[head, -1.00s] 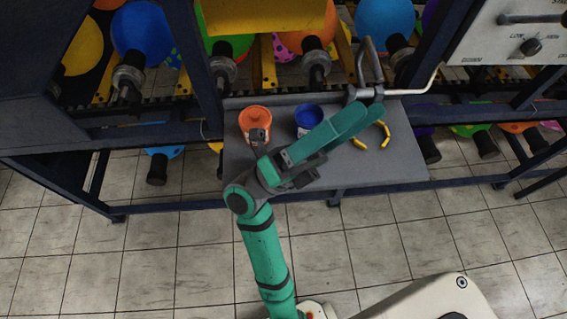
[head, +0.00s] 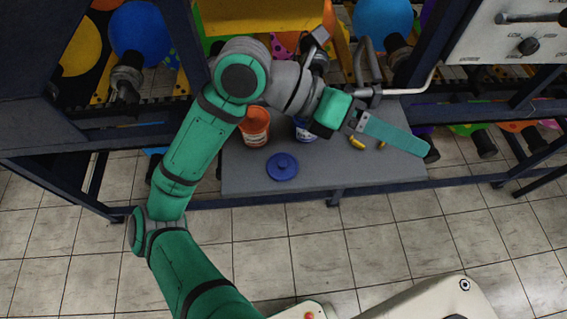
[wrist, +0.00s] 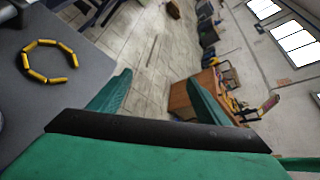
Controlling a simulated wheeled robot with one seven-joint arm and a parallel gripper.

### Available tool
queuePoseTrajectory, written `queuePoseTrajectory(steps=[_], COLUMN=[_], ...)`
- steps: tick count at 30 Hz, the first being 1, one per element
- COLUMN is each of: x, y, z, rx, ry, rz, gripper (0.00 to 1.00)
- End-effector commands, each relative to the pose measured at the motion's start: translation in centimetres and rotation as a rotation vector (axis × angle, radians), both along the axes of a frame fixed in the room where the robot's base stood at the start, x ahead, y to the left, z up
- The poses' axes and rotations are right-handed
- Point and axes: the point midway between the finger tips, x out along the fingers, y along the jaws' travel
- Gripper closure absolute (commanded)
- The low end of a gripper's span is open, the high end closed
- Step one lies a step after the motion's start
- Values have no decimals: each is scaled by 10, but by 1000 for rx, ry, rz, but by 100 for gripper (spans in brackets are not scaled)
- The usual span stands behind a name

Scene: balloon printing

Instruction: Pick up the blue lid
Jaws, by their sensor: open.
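The blue lid (head: 283,167) lies flat on the grey table near its front edge, with its round knob up. It is not in the wrist view. My gripper (head: 424,148) is above the right part of the table, up and to the right of the lid, pointing right and away from it. In the wrist view my gripper (wrist: 160,95) has its two green fingers apart with nothing between them. A blue can (head: 303,133) stands behind the lid, partly hidden by my arm.
An orange can (head: 256,127) stands left of the blue can on the grey table (head: 235,172). Dark frame posts stand behind.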

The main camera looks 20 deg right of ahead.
Motion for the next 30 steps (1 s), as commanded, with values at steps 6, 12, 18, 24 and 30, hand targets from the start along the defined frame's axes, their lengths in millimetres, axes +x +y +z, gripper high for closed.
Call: queuePoseTrajectory(steps=[6, 12, 18, 24, 30], x=[26, 57, 91, 114, 122], y=[20, 54, 100, 139, 154], z=[-33, -58, -71, -72, -75], rx=[287, 554, 816, 1000, 1069], ry=[-155, -277, -381, -445, -465], rz=[34, 88, 160, 221, 243], gripper=[30, 30, 30, 30, 30])
